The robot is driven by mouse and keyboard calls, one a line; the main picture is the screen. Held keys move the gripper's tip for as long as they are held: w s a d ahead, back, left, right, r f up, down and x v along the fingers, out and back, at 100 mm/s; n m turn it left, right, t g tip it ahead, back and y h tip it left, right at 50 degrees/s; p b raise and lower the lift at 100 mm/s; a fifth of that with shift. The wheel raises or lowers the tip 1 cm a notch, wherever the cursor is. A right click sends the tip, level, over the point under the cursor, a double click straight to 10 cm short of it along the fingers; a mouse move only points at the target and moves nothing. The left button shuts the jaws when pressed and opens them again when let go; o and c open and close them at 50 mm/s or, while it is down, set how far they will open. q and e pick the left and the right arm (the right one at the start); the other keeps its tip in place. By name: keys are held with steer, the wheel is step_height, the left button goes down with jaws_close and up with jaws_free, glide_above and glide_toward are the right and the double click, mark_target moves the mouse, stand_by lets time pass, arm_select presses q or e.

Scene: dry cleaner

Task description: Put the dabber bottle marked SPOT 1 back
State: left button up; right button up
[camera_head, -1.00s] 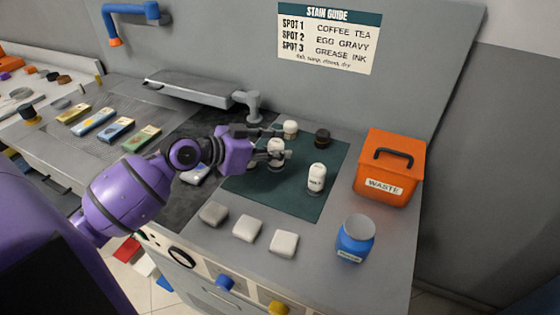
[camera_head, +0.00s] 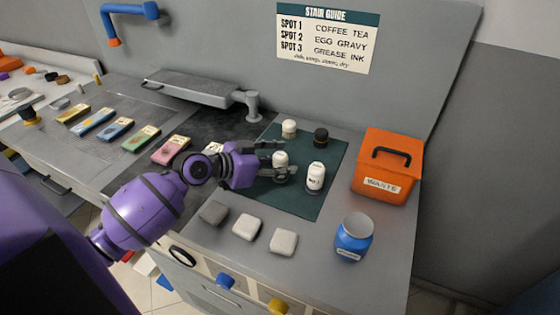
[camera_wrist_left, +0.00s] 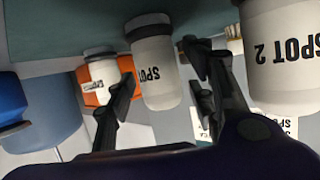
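My left gripper (camera_head: 279,160) is on the green mat (camera_head: 300,203), around a white dabber bottle (camera_head: 281,158) at its front left. A bottle marked SPOT 2 (camera_wrist_left: 285,55) is beside the fingers. My right gripper is out of view.
An orange waste bin (camera_head: 388,168) stands right of the mat. A blue jar (camera_head: 354,238) and several pale pads (camera_head: 247,227) lie in front. A grey tap-like post (camera_head: 252,105) is behind left. Coloured cards (camera_head: 92,121) lie farther left. The stain guide hangs on the back panel.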

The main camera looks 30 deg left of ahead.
arm_select(q)
steer(key=shift+r, duration=0.1)
steer(key=shift+s+a, duration=0.2)
steer(key=b+v, duration=0.1)
steer(key=v, duration=1)
steer(key=shift+s+r, duration=0.2)
stand_by(1.0)
